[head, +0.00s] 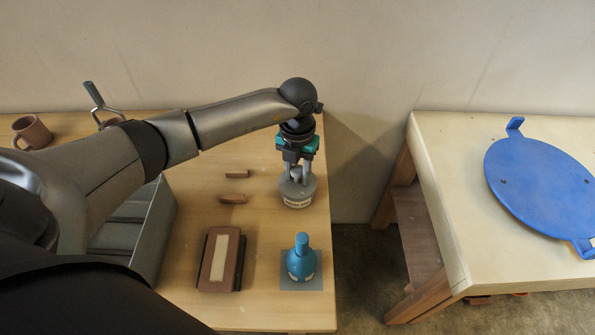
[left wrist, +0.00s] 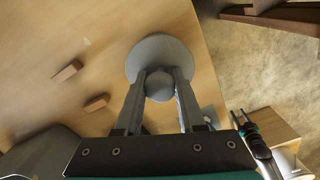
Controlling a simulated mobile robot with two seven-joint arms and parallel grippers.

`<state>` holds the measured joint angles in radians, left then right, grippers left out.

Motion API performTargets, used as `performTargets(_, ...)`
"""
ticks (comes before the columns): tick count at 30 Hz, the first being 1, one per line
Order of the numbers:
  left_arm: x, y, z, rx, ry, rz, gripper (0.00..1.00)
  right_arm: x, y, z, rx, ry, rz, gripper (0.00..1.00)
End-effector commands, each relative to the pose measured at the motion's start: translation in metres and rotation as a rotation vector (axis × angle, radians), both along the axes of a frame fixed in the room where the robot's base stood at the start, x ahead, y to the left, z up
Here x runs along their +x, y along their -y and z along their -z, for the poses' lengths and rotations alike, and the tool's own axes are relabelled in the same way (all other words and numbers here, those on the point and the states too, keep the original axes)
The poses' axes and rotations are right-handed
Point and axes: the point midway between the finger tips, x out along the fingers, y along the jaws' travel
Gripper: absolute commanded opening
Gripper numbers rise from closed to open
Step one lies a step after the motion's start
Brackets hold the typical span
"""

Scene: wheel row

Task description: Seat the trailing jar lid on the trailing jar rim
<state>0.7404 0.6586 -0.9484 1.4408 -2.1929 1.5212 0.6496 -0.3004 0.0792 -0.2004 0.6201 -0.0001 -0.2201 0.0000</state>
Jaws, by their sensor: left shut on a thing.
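My left gripper (head: 296,178) points down near the far right part of the left table. It is shut on the round knob of a grey lid (head: 291,190). In the left wrist view the fingers (left wrist: 159,86) clasp the knob, with the wide grey lid (left wrist: 155,50) beyond it. A pale lettered band (head: 297,203) shows just under the lid, on what looks like a jar body. I cannot tell whether the lid touches a rim. What seems to be my right gripper (left wrist: 241,118) shows small in the left wrist view, its jaw state unclear.
A blue knobbed jar (head: 301,262) stands on a grey square in front. A brown block (head: 220,258), two small wooden pieces, a grey bin (head: 158,232) and a mug (head: 32,132) share the table. A gap separates the right table (head: 450,255) with its blue disc (head: 540,180).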

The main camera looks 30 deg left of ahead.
Motion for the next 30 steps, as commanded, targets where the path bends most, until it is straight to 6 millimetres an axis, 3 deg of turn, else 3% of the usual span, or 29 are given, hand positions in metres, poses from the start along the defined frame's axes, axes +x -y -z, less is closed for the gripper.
performTargets(30, -0.0001, 0.0, 0.0093, 0.0, 0.0, 0.0, 0.0, 0.0002, 0.0005, 0.0064, -0.001, 0.0, 0.001, 0.5)
